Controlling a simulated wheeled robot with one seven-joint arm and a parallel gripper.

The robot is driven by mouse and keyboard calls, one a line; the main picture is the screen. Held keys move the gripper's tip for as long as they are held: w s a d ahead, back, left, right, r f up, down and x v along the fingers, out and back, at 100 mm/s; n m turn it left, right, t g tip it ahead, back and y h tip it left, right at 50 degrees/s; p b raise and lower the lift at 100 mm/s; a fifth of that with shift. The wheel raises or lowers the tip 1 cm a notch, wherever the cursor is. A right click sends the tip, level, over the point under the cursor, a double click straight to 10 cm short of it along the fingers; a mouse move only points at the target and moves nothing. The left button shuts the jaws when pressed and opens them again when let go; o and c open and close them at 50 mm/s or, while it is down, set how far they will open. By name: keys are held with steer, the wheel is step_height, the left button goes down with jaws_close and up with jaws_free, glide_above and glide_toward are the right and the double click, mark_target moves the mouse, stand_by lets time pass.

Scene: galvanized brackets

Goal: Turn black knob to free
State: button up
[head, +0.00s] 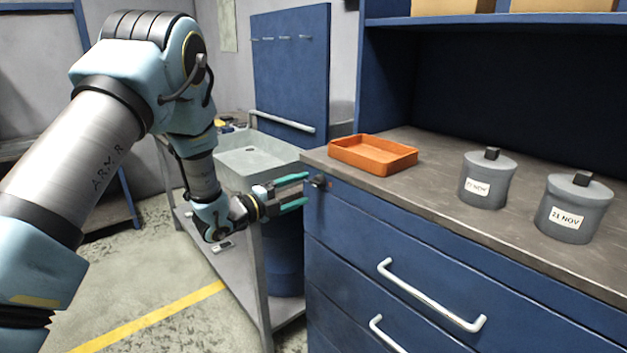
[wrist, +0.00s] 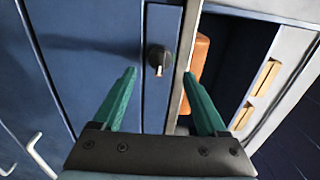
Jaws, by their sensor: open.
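The black knob (head: 319,181) sits on the blue cabinet front, near its top left corner, below the worktop edge. It also shows in the wrist view (wrist: 158,56), with a pale pointer mark on its face. My gripper (head: 306,190) is open, with green fingers pointing at the knob. In the wrist view the two fingertips (wrist: 160,78) stand apart on either side of the knob's line, and the knob lies beyond them. The fingers do not appear to touch it. Any label for the free position is not legible.
The blue drawer cabinet (head: 350,230) has white bar handles (head: 430,297) on its front. On its worktop (head: 437,200) stand an orange tray (head: 372,153) and two grey lidded pots (head: 487,180). A grey sink trolley (head: 262,170) stands left of the cabinet, close to my gripper.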

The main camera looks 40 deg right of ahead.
mark_target(313, 185)
steer(key=shift+s+d+p, duration=0.1)
steer(key=shift+d+p, duration=0.6)
steer(key=shift+d, duration=1.65)
jaws_close()
